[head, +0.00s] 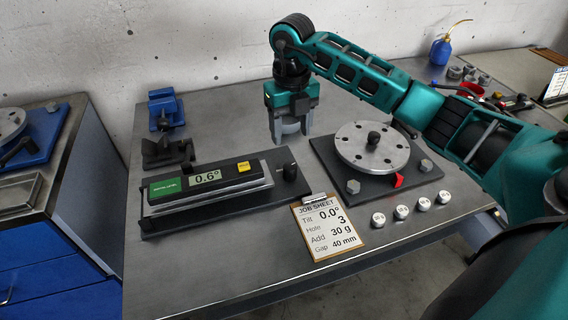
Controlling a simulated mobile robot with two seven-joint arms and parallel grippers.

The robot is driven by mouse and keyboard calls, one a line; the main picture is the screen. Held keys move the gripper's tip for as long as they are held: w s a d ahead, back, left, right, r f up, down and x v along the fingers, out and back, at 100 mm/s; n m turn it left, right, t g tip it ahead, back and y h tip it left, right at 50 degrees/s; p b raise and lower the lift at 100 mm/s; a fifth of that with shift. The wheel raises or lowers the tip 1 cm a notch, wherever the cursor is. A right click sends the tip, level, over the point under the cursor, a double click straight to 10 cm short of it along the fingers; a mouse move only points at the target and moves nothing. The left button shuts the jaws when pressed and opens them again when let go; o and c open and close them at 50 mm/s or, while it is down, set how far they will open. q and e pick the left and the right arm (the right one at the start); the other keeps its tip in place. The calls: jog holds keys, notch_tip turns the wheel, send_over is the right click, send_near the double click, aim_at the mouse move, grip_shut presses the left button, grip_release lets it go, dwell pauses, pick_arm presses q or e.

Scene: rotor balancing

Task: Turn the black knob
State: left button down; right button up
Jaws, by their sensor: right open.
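A black knob (290,172) stands at the right end of the dark base of the tilt device (215,205). The device carries a digital level (207,179) with a green label, a yellow button and a display reading 0.6°. My right gripper (291,137) is teal with grey fingers pointing down. It is open, above the table and behind the knob in the picture, apart from it. A pale grey shape shows between the fingers; I cannot tell what it is. My left gripper is not in view.
A rotor disc (352,148) with a black centre knob sits on a dark plate to the right. A job sheet (327,228) reads tilt 0.0°. Several small weights (401,212) lie along the front. A blue vise (166,109) stands at the back left. The table's front left is clear.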

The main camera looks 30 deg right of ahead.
aim_at(290, 165)
notch_tip(290, 165, down, 12)
jog(key=shift+r, duration=0.15)
dwell(0.3)
jog(key=c, duration=1)
